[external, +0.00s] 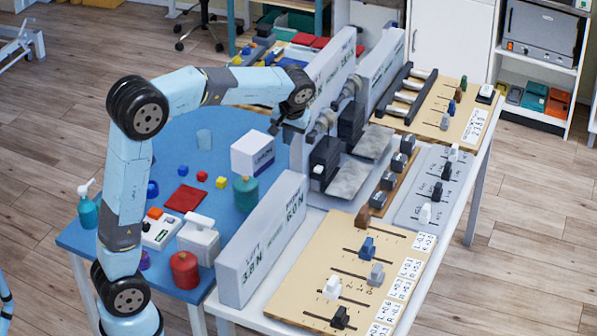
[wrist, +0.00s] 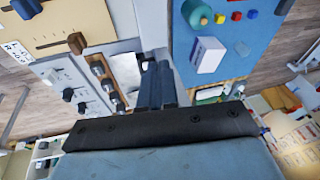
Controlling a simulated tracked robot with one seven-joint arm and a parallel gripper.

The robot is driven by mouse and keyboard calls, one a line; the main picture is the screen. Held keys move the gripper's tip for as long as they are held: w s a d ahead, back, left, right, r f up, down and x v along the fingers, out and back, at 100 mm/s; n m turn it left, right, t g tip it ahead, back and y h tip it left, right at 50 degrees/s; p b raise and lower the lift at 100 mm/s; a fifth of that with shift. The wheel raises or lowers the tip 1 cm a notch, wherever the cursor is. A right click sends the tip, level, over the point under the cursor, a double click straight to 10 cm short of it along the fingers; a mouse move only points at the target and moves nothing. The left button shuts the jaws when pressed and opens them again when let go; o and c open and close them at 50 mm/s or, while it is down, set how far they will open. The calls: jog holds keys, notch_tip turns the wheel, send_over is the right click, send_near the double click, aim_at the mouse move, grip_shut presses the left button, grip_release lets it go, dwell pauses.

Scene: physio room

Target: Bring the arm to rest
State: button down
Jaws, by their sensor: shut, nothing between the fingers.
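My arm (external: 190,90) rises from the lower left and reaches right over the blue table. Its end bends down above the middle of the tables, near the upright grey panels. My gripper (external: 286,128) hangs in the air just above and right of a white box (external: 253,153). In the wrist view my gripper (wrist: 156,66) has its two dark fingers together, with nothing seen between them. The white box also shows in the wrist view (wrist: 208,54), to the right of the fingers. I cannot tell the exact gap between my gripper and the nearest panel.
A grey panel (external: 262,240) stands along the blue table's (external: 225,130) right edge. Beyond it are slider boards (external: 310,275) and dark blocks on metal plates (external: 350,178). A teal jar (external: 246,194), a red jar (external: 184,270) and small cubes stand on the blue table.

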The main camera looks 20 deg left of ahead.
jog(key=s+a+r+t+h, duration=0.1)
jog(key=s+a+r, duration=0.1)
jog(key=s+a, duration=0.55)
jog(key=s+a+r+h, duration=0.1)
jog(key=s+a+r, duration=0.2)
jog(key=s+a, duration=0.4)
jog(key=s+a+f+t, duration=0.1)
jog(key=s+a, duration=0.3)
jog(key=s, duration=0.4)
jog(key=s+a+f+m+t, duration=0.1)
jog(key=s+a+f, duration=0.2)
jog(key=s, duration=0.5)
jog(key=shift+a+f, duration=0.4)
dwell(0.9)
